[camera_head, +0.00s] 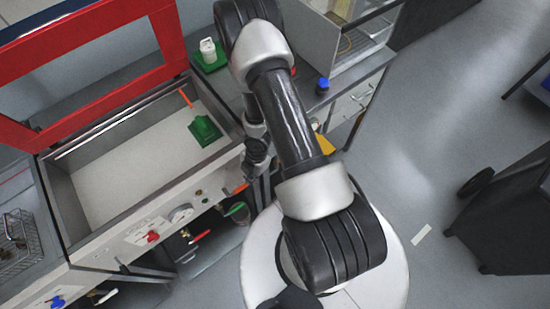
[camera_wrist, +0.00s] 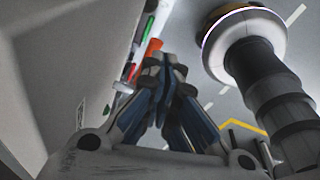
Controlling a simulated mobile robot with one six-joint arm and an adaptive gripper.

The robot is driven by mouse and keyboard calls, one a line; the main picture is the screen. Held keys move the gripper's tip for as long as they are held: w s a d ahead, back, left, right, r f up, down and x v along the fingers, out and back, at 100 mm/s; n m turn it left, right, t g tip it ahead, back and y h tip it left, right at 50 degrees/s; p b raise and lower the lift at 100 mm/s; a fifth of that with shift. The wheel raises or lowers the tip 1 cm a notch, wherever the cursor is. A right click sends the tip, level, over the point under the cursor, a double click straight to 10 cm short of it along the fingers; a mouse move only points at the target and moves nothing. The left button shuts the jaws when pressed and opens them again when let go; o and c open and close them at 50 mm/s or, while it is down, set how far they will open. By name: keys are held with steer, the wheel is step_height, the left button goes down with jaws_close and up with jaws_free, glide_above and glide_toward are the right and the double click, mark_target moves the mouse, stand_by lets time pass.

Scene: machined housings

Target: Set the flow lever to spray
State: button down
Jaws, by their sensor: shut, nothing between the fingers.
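My gripper (camera_wrist: 164,66) is shut and empty in the wrist view, its fingertips together. An orange part (camera_wrist: 153,48) shows just beyond the fingertips, and a small red part (camera_wrist: 128,71) is to their left; I cannot tell whether the fingers touch either. In the head view, a red lever (camera_head: 200,236) sits below the front panel of the wash basin (camera_head: 130,235), and an orange part (camera_head: 240,188) is at the panel's right end beside my arm. Which of these is the flow lever, and its setting, I cannot tell. My arm partly hides this corner.
The basin's red-framed lid (camera_head: 100,88) is open. A green fixture (camera_head: 205,130) stands inside the basin. The panel has a red knob (camera_head: 152,237), a white dial (camera_head: 181,213) and a blue knob (camera_head: 57,302). A wire basket (camera_head: 18,243) is at left. Floor is clear at right, before a dark cart (camera_head: 505,215).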

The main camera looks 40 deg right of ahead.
steer(key=d+r+p, duration=0.2)
steer(key=d+p, duration=0.2)
steer(key=d, duration=0.5)
steer(key=shift+s+d+r, duration=0.2)
steer(key=shift+s+d, duration=0.05)
steer(key=shift+d, duration=0.15)
